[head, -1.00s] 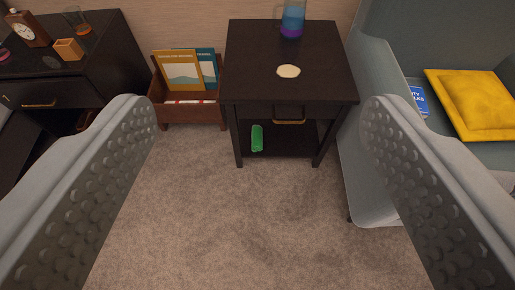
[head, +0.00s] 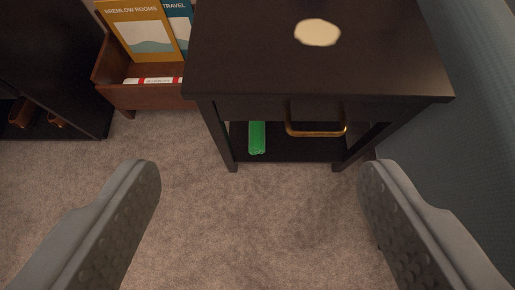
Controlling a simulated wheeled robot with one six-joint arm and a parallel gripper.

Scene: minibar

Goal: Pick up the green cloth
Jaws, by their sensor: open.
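The green cloth (head: 257,138) lies on the low shelf (head: 300,150) of a dark side table (head: 300,75). It looks like a narrow, folded or rolled strip with its near end at the shelf's front. Its far part is hidden under the drawer. My gripper (head: 260,180) is open and empty, with one grey finger at the left and one at the right of the view. The fingers are apart from the cloth, nearer to me and above the carpet.
The table's drawer has a brass handle (head: 316,130) just right of the cloth. A cream disc (head: 318,32) lies on the tabletop. A wooden magazine rack (head: 150,95) stands left, a blue-grey sofa (head: 450,130) right. The carpet (head: 250,230) in front is clear.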

